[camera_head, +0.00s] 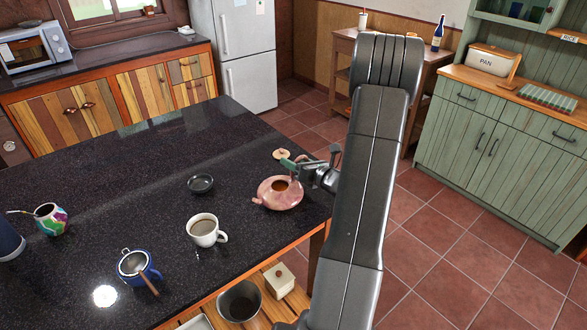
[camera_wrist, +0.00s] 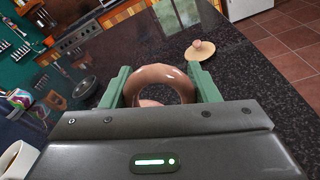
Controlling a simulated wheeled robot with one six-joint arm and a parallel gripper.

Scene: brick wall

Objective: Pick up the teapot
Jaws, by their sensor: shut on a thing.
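The teapot (camera_head: 279,201) is pinkish-brown and round, with an uncovered opening on top, near the right edge of the dark countertop. Its spout points left. In the wrist view its ring-shaped handle (camera_wrist: 159,73) stands between the green fingers. My gripper (camera_head: 291,164) is at the back of the teapot and is shut on it at the handle. Its fingers also show in the wrist view (camera_wrist: 161,82). A small round lid (camera_head: 282,154) lies on the counter just behind the teapot; it also shows in the wrist view (camera_wrist: 201,49). I cannot tell whether the teapot touches the counter.
A white cup (camera_head: 204,231), a small dark dish (camera_head: 200,184), and a blue mug (camera_head: 136,268) with a strainer stand left of the teapot. A colourful cup (camera_head: 50,219) is at far left. The back of the countertop (camera_head: 150,150) is clear.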

